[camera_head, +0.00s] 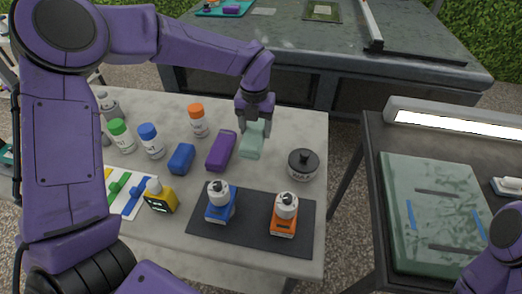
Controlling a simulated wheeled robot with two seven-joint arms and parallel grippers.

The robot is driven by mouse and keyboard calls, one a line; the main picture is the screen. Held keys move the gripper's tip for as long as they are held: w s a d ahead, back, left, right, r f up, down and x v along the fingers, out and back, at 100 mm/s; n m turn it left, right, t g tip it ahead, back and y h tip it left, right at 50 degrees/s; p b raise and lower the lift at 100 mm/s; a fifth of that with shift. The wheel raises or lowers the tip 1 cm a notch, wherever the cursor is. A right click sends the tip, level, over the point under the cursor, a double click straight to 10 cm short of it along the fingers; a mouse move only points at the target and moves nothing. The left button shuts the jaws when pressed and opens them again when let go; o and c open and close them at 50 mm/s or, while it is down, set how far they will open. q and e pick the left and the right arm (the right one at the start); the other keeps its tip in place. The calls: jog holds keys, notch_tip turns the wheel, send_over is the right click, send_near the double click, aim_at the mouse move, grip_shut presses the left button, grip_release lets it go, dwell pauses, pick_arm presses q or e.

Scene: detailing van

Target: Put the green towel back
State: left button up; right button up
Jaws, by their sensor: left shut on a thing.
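The green towel (252,142) is a pale green folded block near the back right of the grey table (285,257). My left gripper (255,122) reaches down from above and is shut on its far end. I cannot tell whether the towel touches the table or hangs just above it. A purple block (221,150) and a blue block (181,158) lie in a row to its left. Part of my right arm shows at the lower right, but its gripper is out of view.
A black-lidded round pot (303,164) stands right of the towel. A blue sprayer (219,204) and an orange sprayer (284,216) stand on a dark mat (250,226). Bottles with green (121,137), blue (150,142) and orange (197,121) caps stand at left. A yellow device (160,197) sits in front.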

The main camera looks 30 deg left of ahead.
aim_at(255, 131)
pick_arm(q)
notch_tip(255, 131, down, 8)
jog(key=shift+s+f+p, duration=0.1)
jog(key=shift+f+p, duration=0.1)
jog(key=shift+p, duration=0.15)
jog(key=shift+s, duration=0.1)
jog(key=shift+f, duration=0.2)
jog(key=o, duration=1.1)
jog(key=shift+r, duration=0.1)
notch_tip(255, 131, up, 12)
jog(key=shift+r+b, duration=0.2)
jog(key=shift+b, duration=0.35)
